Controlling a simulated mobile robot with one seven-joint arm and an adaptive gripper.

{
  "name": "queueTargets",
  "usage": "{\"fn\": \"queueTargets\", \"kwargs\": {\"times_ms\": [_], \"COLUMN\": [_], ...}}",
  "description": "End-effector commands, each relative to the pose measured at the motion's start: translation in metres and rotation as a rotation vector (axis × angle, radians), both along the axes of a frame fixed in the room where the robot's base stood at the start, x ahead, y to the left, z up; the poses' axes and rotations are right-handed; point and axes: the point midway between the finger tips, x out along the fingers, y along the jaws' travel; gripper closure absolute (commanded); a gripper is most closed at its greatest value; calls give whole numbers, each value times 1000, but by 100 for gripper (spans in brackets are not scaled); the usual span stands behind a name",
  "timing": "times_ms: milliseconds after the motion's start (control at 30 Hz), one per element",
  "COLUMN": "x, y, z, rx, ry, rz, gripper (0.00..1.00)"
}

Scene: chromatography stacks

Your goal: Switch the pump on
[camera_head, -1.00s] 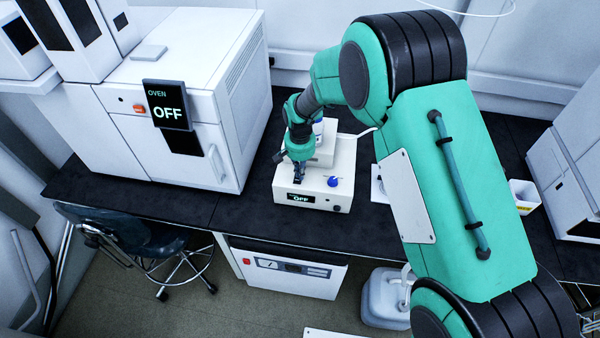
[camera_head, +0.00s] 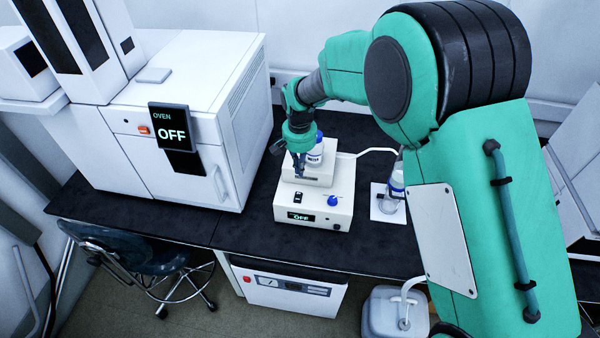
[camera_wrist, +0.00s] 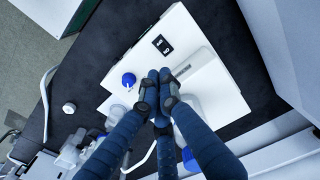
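The pump (camera_head: 318,212) is a white box on the dark bench, with a raised rear part. Its front display (camera_head: 301,217) reads OFF. A black rocker switch (camera_head: 298,197) and a blue knob (camera_head: 333,201) sit on its top face. The wrist view also shows the switch (camera_wrist: 162,45) and the knob (camera_wrist: 128,80). My gripper (camera_head: 299,168) hangs over the pump, behind the switch in the head view and apart from it. In the wrist view the fingertips (camera_wrist: 159,76) are together with nothing between them. The exact height above the pump is unclear.
A bottle (camera_head: 315,156) stands on the pump's rear part, close to my gripper. The white oven (camera_head: 180,120), its display reading OFF, stands left. Another bottle (camera_head: 397,180) stands right of the pump.

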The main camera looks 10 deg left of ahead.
Motion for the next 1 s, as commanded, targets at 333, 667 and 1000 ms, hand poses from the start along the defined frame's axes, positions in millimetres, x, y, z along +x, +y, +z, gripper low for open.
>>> {"fn": "queueTargets", "kwargs": {"times_ms": [333,667,1000], "x": [0,-4,-12], "y": [0,-2,-2], "z": [1,2,6], "rx": [0,-4,1], "ry": [0,-56,-157], "rz": [0,-1,0], "gripper": [100,100,100]}}
